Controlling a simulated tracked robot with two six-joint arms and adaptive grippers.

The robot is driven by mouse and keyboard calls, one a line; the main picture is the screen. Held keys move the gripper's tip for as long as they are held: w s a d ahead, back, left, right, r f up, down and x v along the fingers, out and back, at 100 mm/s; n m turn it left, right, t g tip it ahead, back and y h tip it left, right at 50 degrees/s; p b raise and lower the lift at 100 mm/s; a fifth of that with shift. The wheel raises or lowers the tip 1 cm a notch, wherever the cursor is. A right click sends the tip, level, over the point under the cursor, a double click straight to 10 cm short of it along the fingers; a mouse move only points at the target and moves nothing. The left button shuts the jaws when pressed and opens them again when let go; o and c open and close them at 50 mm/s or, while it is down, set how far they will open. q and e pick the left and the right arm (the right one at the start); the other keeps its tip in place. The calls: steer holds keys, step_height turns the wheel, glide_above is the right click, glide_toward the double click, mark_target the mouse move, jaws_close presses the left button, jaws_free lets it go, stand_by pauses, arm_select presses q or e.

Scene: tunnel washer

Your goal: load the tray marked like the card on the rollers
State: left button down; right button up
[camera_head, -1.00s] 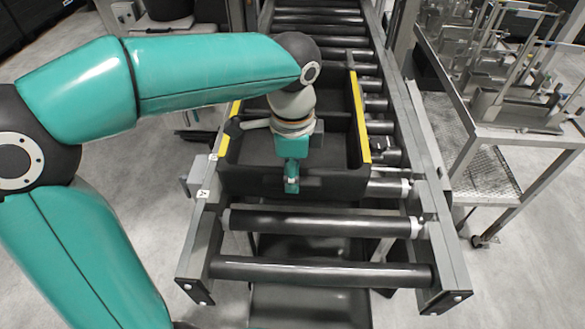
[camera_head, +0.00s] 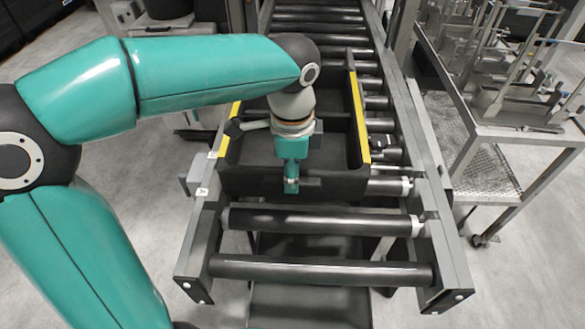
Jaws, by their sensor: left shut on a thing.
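A black tray (camera_head: 345,185) with yellow strips along its side rims sits on the roller conveyor (camera_head: 320,222). My left gripper (camera_head: 291,184) is at the tray's near wall and is shut on it. My left wrist hides part of the tray's inside. The mark is too small to read. My right gripper is not in view.
Bare rollers lie in front of the tray, and more run behind it. A metal cart (camera_head: 500,125) with racks and metal parts stands to the right. A dark container (camera_head: 165,22) is at the back left.

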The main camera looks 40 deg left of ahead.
arm_select(q)
steer(key=shift+f+b, duration=1.15)
steer(key=shift+f, duration=0.5)
steer(key=shift+c, duration=2.4)
jaws_free()
steer(key=shift+f, duration=0.1)
step_height(320, 180, up, 12)
steer(key=shift+s+d+f, duration=0.15)
steer(key=shift+s, duration=0.1)
